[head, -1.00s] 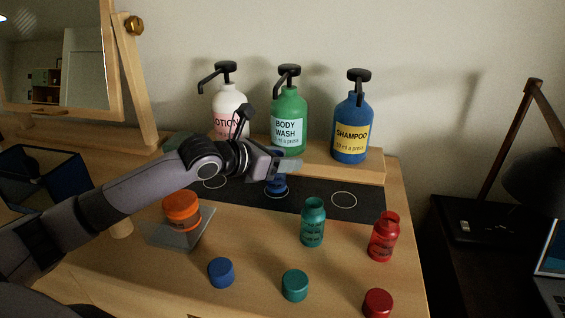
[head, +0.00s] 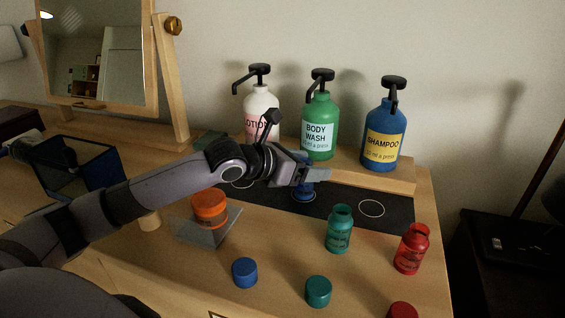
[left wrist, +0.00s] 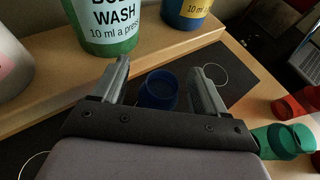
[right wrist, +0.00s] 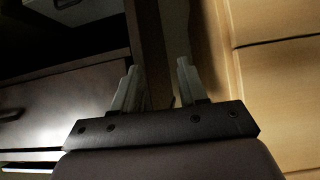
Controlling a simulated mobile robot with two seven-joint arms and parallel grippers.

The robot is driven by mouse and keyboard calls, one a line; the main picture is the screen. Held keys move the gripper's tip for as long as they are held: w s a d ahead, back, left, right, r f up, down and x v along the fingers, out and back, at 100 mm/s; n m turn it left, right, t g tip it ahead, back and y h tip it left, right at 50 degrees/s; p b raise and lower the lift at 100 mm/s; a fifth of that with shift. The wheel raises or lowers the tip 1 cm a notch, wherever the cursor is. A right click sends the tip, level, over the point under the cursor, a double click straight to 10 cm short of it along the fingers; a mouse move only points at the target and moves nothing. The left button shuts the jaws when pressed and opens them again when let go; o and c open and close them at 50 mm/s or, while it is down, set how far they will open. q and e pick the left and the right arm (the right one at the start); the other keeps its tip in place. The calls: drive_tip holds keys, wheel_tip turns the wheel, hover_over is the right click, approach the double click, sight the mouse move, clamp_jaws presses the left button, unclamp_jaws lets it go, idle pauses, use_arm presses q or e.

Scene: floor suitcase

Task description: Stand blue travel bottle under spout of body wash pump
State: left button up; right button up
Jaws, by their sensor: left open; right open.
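The blue travel bottle (head: 304,190) stands upright on the dark mat, on the middle ring in front of the body wash pump; the gripper hides its upper part. In the left wrist view the bottle (left wrist: 158,90) sits between the spread fingers, with gaps beside it. My left gripper (head: 314,173) is open around the bottle's top. The green body wash pump (head: 319,140) stands on the wooden shelf behind, its black spout pointing forward above the bottle. My right gripper (right wrist: 158,68) is open and empty, low beside dark and light furniture fronts.
White lotion (head: 260,103) and blue shampoo (head: 384,125) pumps flank the body wash. Blue (head: 245,273) and teal (head: 318,291) caps lie in front. An orange jar (head: 209,208) is at left.

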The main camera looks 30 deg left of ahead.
use_arm(q)
drive_tip(key=v, duration=1)
drive_tip(key=shift+s+r, duration=0.2)
drive_tip(key=shift+s, duration=0.15)
drive_tip(key=shift+a, duration=0.1)
